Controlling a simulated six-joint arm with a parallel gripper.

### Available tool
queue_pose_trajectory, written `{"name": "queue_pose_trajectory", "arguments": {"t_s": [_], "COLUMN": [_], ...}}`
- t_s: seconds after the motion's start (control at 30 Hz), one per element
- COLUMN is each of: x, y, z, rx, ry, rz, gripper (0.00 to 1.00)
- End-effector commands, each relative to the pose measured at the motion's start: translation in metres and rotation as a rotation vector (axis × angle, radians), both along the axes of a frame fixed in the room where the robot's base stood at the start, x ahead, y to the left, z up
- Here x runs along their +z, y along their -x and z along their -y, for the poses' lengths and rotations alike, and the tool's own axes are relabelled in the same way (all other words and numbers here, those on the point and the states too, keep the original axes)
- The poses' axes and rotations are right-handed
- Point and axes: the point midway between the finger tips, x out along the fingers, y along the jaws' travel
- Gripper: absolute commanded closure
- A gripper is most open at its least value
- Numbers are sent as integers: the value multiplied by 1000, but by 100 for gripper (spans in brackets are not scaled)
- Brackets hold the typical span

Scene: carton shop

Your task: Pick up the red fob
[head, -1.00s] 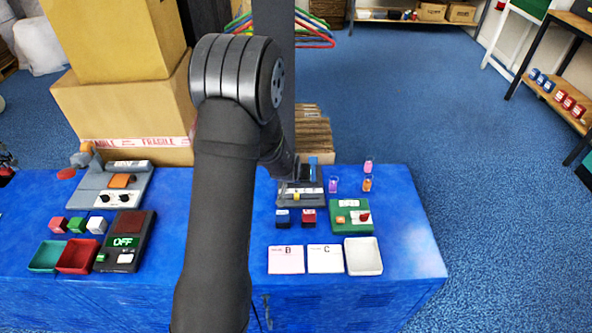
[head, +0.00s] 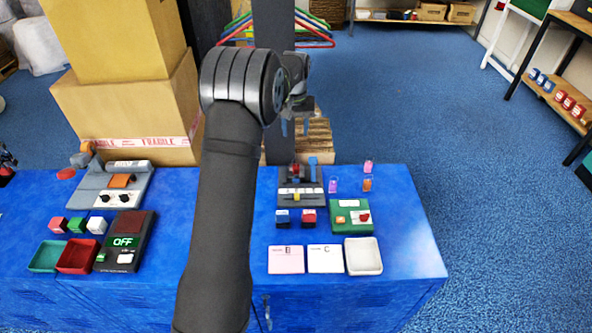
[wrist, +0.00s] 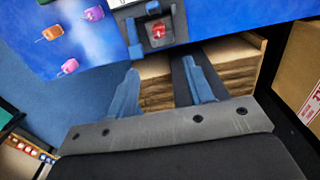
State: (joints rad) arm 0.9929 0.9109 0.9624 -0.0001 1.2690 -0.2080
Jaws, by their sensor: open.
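My gripper (head: 295,126) is open and empty, raised above the far edge of the blue bench. In the wrist view its two blue fingers (wrist: 160,72) are apart. A small red piece (head: 295,168) sits at the far end of a grey device (head: 300,199); in the wrist view this red piece (wrist: 158,30) lies beyond the fingertips, beside a blue post. I cannot tell whether it is the red fob. Orange (head: 367,185), purple (head: 333,186) and pink (head: 369,167) tag-like pieces stand to the right of the device.
A red block (head: 309,217) and a blue block (head: 283,217) sit in front of the device. A green device (head: 351,216), two cards and a white tray (head: 363,257) are nearby. Stacked cartons (head: 130,105) stand left behind the bench. The bench's right end is clear.

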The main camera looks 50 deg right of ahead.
Motion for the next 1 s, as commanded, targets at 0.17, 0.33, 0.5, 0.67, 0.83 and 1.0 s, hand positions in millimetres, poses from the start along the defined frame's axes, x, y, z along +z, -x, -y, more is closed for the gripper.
{"name": "queue_pose_trajectory", "arguments": {"t_s": [0.17, 0.33, 0.5, 0.67, 0.83, 1.0], "x": [-36, -73, -103, -115, -125, -150], "y": [1, 1, 1, 1, 1, 2], "z": [-1, -1, 0, 0, 0, 2], "rx": [0, 0, 0, 0, -1, -1], "ry": [-4, -3, -1, 0, -1, -1], "rz": [-3, -1, -1, 0, -1, -1], "gripper": [53, 53, 53, 53, 53, 53]}}
